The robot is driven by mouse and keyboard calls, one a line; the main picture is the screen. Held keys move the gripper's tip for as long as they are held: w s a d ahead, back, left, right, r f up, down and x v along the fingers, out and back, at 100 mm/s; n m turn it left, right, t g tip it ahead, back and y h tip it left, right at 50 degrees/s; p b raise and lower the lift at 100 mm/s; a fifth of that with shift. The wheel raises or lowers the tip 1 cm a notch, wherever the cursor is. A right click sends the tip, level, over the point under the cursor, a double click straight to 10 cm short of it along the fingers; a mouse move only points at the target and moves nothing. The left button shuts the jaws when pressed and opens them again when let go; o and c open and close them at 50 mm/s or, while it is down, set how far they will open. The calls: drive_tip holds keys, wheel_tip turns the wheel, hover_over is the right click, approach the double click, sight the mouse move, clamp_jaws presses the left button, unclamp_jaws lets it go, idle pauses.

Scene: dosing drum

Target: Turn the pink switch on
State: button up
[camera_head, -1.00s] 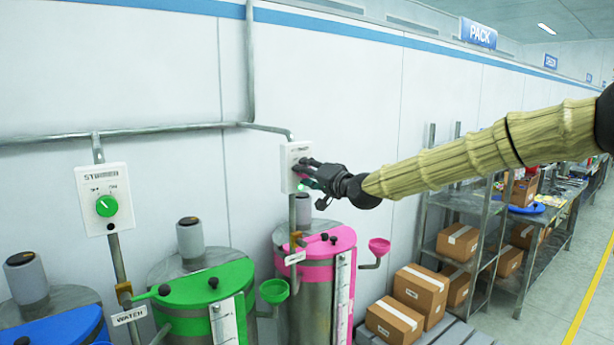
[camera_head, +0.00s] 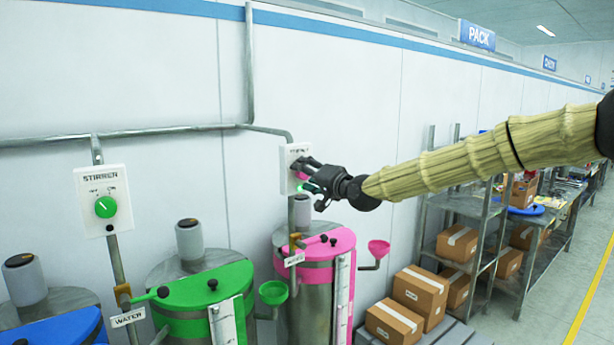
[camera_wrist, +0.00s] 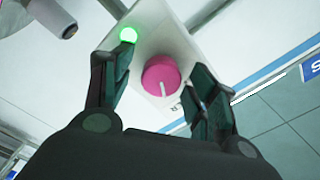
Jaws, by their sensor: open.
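The pink switch is a round knob (camera_wrist: 161,76) on a white wall plate (camera_head: 287,153) above the drum with the pink lid. In the wrist view its white line points toward the lettered end of the plate. A green lamp (camera_wrist: 128,35) glows near the other end. My gripper (camera_head: 308,172) is open at the plate, and in the wrist view its fingers (camera_wrist: 157,78) stand on either side of the knob. I cannot tell whether they touch it. In the head view the fingers hide most of the knob.
The pink-lidded drum (camera_head: 310,290) stands below, with a pink funnel (camera_head: 379,248) at its side. A green switch (camera_head: 105,207) is on another plate to the left, above a green-lidded drum (camera_head: 205,285). Boxes (camera_head: 420,290) and metal shelves (camera_head: 465,205) are at right.

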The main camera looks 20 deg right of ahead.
drive_tip(key=v, duration=1.2)
idle(0.5)
